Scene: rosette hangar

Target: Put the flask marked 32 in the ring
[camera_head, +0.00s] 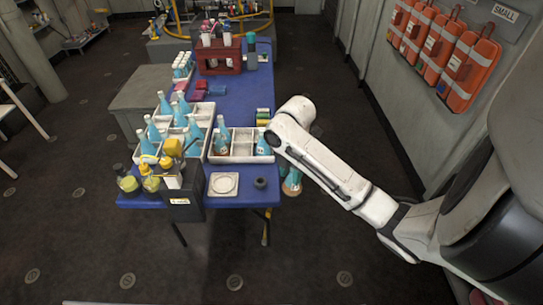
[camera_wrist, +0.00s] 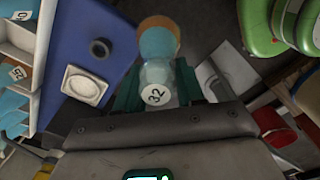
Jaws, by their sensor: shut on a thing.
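My gripper (camera_wrist: 158,87) is shut on the flask marked 32 (camera_wrist: 157,70), whose round white label shows in the wrist view. The flask has clear glass, blue contents and a brownish base. In the head view the held flask (camera_head: 291,184) hangs just right of the blue table's edge, and my arm hides most of the gripper. A small dark ring (camera_head: 260,183) lies on the table's near right corner, left of the flask. The ring also shows in the wrist view (camera_wrist: 100,48), empty and apart from the flask.
A white square plate with a round dish (camera_head: 223,184) lies left of the ring on the blue table (camera_head: 240,200). Behind it is a white divided tray (camera_head: 243,147) with blue flasks. A dark box (camera_head: 183,203) and yellow-capped bottles (camera_head: 150,184) stand at the near left.

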